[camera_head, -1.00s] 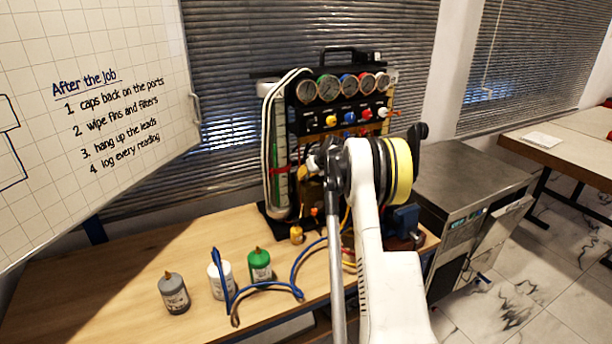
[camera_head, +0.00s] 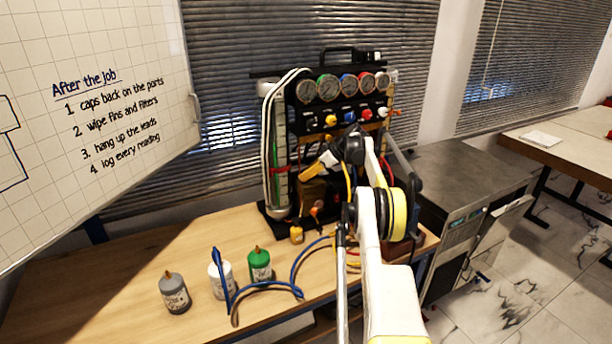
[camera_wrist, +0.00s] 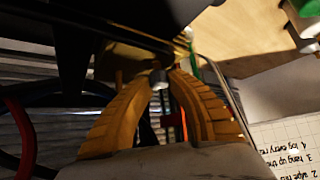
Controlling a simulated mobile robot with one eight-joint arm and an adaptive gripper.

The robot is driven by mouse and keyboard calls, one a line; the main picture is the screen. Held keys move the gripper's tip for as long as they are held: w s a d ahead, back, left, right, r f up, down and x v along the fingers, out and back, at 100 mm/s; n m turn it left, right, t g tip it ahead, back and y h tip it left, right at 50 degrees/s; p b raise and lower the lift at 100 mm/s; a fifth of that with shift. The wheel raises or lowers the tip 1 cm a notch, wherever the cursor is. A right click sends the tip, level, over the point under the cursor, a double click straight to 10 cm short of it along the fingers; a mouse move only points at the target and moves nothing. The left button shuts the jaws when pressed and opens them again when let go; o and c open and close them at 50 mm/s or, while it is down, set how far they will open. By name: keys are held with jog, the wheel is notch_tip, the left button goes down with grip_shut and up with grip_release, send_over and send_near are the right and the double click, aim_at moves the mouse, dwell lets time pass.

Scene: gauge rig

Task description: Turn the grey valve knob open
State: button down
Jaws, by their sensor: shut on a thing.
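The small grey knob (camera_wrist: 158,77) shows in the wrist view between the two ribbed yellow fingertips. My gripper (camera_wrist: 161,84) is shut on it, with one finger on each side. In the head view my gripper (camera_head: 304,177) reaches in from the right to the left part of the gauge rig (camera_head: 284,128), below the row of coloured knobs. The grey knob cannot be made out there, and how far it is turned cannot be told.
Several gauges (camera_head: 329,88) line the rig's top. On the bench stand a grey bottle (camera_head: 174,294), a white bottle (camera_head: 226,284) and a green bottle (camera_head: 260,267). A blue hose (camera_head: 294,273) lies beside them. A whiteboard (camera_head: 120,60) hangs at left.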

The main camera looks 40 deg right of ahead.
jog(key=shift+f+y, duration=0.15)
jog(key=shift+y, duration=0.15)
dwell(0.5)
jog(key=c, duration=1.2)
grip_release()
jog(key=shift+a+n, duration=0.1)
jog(key=shift+n, duration=0.2)
